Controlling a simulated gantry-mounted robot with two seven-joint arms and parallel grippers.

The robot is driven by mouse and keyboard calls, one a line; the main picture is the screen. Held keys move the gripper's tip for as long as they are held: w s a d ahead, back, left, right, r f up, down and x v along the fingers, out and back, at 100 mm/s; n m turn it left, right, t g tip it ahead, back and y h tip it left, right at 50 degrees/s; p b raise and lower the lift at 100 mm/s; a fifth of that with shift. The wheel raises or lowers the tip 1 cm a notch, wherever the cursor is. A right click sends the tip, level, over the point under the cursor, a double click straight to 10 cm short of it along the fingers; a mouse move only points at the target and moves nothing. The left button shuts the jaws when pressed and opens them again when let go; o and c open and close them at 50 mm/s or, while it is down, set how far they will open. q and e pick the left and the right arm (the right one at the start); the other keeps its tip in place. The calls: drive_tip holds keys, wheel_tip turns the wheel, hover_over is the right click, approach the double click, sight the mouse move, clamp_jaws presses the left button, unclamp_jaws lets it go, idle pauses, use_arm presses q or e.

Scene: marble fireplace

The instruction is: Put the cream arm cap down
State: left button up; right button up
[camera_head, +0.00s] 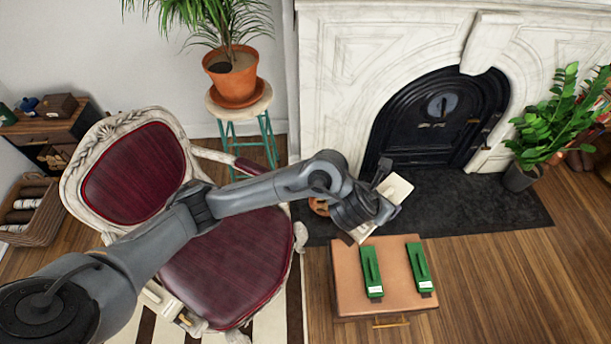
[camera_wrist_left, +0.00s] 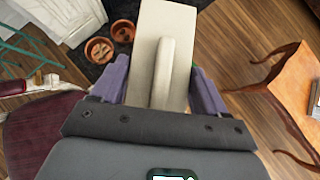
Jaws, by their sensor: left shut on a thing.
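The cream arm cap (camera_head: 398,188) is a flat cream board with a raised bar along its middle. My left gripper (camera_head: 372,213) is shut on it and holds it up beyond the small wooden table (camera_head: 345,290), over the dark hearth side in the head view. In the left wrist view the cap (camera_wrist_left: 177,22) sits between the two purple fingers of the gripper (camera_wrist_left: 160,88), which grip at the raised bar's end region. The arm hides part of the cap in the head view. My right gripper is not in view.
Two green pieces (camera_head: 372,272) (camera_head: 418,266) lie on the small table; its left part is bare. A burgundy armchair (camera_head: 225,265) stands at left under my arm. Two terracotta pots (camera_wrist_left: 100,50) (camera_wrist_left: 123,31) show in the wrist view. A potted plant (camera_head: 520,177) stands right.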

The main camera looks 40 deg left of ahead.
use_arm(q)
drive_tip(key=a+f+n+g+y+b, duration=0.3)
drive_tip(key=a+f+n+b, duration=0.3)
drive_tip(key=a, duration=1.1)
drive_tip(key=a+f+n+g+y+b, duration=0.3)
drive_tip(key=a+f+n+b, duration=0.4)
drive_tip(key=a, duration=1)
drive_tip(key=a+f+n+g+y+b, duration=0.3)
drive_tip(key=a+f+n+b, duration=0.4)
drive_tip(key=a, duration=1.1)
drive_tip(key=shift+s+f+n+g+y, duration=0.2)
drive_tip(key=shift+f+n+g, duration=0.25)
drive_tip(key=shift+f, duration=0.2)
drive_tip(key=shift+s+f+n+g+y, duration=0.1)
drive_tip(key=shift+f+n+g+y, duration=0.1)
drive_tip(key=shift+f+n+g, duration=0.35)
drive_tip(key=shift+w+a+f, duration=0.15)
drive_tip(key=shift+a+f, duration=0.1)
drive_tip(key=shift+a, duration=0.3)
drive_tip(key=shift+f+b, duration=1.45)
drive_tip(key=shift+f, duration=0.65)
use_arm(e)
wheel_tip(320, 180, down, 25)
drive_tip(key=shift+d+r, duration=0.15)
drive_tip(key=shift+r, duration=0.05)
use_arm(q)
drive_tip(key=shift+r, duration=0.1)
